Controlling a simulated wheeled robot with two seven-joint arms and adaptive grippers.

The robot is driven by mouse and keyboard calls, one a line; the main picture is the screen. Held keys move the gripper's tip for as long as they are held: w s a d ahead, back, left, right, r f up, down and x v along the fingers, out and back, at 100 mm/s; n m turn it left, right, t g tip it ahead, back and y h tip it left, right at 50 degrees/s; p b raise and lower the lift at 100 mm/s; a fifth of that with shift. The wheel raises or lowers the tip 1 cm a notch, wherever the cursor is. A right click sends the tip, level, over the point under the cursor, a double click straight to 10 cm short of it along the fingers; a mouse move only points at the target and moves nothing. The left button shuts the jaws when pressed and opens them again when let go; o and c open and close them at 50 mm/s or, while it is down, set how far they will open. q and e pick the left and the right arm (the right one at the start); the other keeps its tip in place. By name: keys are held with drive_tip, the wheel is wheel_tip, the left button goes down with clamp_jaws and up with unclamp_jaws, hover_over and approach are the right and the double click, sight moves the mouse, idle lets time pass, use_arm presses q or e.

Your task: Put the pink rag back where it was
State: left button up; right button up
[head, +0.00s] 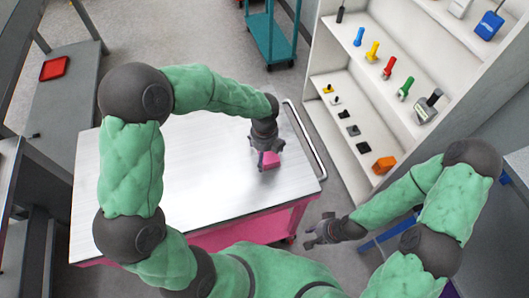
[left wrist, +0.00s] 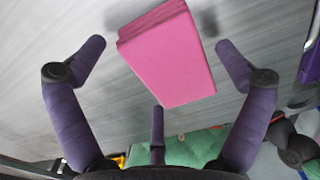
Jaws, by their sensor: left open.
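The pink rag (head: 270,160) is a folded pink block on the metal top of the pink cart (head: 160,170), near its right end. It also shows in the left wrist view (left wrist: 170,60), lying between and beyond the spread fingers. My left gripper (head: 264,155) points down right over the rag and partly hides it in the head view. In the left wrist view its fingers (left wrist: 155,80) are open and apart from the rag. My right gripper (head: 318,236) hangs off the cart's right end, away from the rag; its fingers are too small to judge.
A white shelf unit (head: 350,90) with several coloured tools and small parts stands at the right. A teal trolley (head: 272,35) stands at the back. A grey bench with a red tray (head: 54,68) is at the left. The rest of the cart top is clear.

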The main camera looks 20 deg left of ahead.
use_arm(q)
wheel_tip(320, 180, up, 12)
drive_tip(key=p, duration=0.4)
drive_tip(key=shift+r, duration=0.15)
